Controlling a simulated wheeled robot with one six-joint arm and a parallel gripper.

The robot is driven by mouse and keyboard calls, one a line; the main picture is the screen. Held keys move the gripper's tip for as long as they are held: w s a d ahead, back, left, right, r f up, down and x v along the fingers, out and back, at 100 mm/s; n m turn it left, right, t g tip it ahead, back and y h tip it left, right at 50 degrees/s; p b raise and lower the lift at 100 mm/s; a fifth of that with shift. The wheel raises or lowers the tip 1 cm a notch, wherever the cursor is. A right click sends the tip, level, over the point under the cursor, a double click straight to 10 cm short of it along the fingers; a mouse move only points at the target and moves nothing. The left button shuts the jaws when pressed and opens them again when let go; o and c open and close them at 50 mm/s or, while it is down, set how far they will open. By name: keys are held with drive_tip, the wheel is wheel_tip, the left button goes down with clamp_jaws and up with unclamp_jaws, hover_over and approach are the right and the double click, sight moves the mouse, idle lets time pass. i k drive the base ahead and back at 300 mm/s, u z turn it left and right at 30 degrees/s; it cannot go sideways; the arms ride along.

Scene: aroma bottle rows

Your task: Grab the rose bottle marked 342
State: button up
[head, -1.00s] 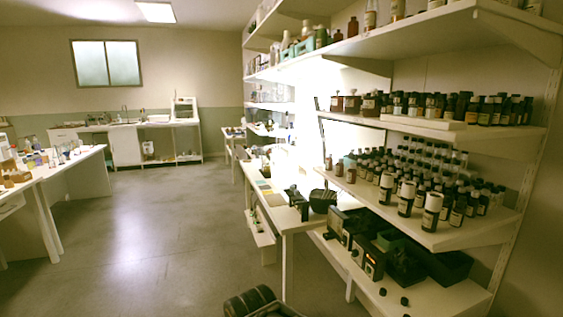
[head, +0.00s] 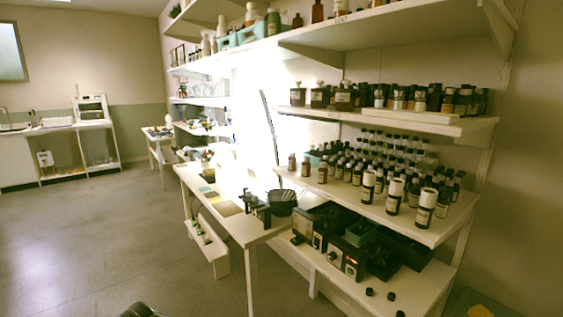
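Rows of small dark bottles (head: 345,170) with pale labels stand on the middle shelf (head: 425,232) of the white rack at right. Larger white-capped bottles stand at that shelf's front edge, such as one bottle (head: 426,207) at the right end. More dark labelled bottles (head: 345,98) stand on the shelf above. The labels are too small to read, so I cannot tell which bottle is the rose one marked 342. My gripper is not visible. A dark rounded piece shows at the bottom edge, and I cannot tell what it is.
A white table (head: 240,226) with a dark bowl (head: 282,202) stands left of the rack. A low shelf (head: 400,300) holds black devices and dark trays. A white bench (head: 60,155) stands at the far left. The grey floor (head: 100,235) at left is clear.

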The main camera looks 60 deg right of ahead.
sight(291, 160)
drive_tip(key=z, duration=0.55)
drive_tip(key=i, duration=0.85)
drive_tip(key=z, duration=0.75)
